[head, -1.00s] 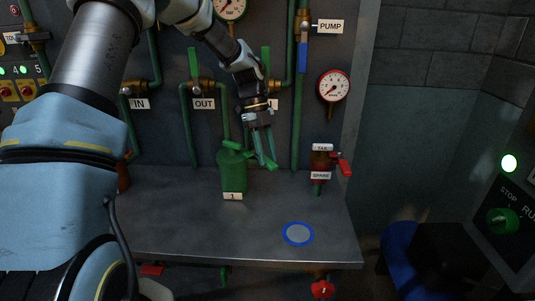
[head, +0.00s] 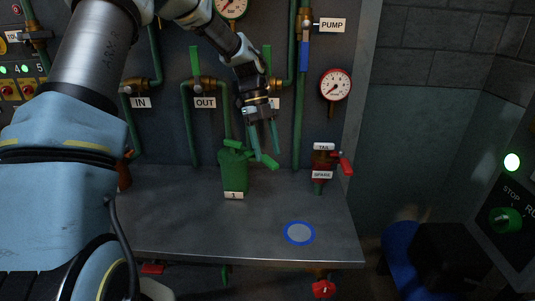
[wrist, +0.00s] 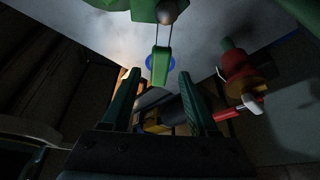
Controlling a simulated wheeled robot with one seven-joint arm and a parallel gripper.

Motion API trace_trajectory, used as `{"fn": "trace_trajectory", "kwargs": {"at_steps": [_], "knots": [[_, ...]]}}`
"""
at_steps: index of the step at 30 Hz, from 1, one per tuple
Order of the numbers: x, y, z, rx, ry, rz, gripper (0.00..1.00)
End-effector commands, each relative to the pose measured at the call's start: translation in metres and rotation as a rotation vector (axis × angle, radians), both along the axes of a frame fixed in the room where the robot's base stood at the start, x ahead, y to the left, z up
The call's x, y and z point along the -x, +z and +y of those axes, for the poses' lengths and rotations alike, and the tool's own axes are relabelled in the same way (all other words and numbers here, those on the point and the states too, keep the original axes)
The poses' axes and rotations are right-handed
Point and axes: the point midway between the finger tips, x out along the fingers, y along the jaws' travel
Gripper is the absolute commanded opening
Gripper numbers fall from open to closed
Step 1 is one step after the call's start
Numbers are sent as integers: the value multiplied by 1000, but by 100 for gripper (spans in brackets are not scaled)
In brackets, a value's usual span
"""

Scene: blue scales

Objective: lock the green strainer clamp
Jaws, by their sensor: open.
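The green strainer (head: 235,178) stands upright on the grey bench with a white "1" label on its front. Its green clamp lever (head: 265,161) sticks out to the right from the top. In the wrist view the lever (wrist: 161,65) points toward my gripper, with thin rods leading back to the strainer's top. My gripper (head: 268,154) is open at the lever's outer end. In the wrist view its fingertips (wrist: 158,74) lie on either side of the lever, with gaps showing. I cannot tell whether a finger touches it.
A red-handled valve tagged "SPARE" (head: 320,175) stands at the right on the bench (head: 200,225). A blue-ringed disc (head: 299,233) lies near the front edge. Pipes and valves labelled "IN" and "OUT" (head: 205,103) line the panel behind. The front middle of the bench is clear.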

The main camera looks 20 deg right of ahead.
Motion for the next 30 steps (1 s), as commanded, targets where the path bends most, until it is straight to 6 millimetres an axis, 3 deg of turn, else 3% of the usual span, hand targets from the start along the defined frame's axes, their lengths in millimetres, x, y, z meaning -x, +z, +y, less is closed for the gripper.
{"fn": "trace_trajectory", "kwargs": {"at_steps": [9,15,26,30], "knots": [[-24,55,4,2,2,-3,60],[-34,80,7,1,3,-2,60],[-36,87,7,0,1,0,60],[-35,86,6,-4,16,-4,46]]}}
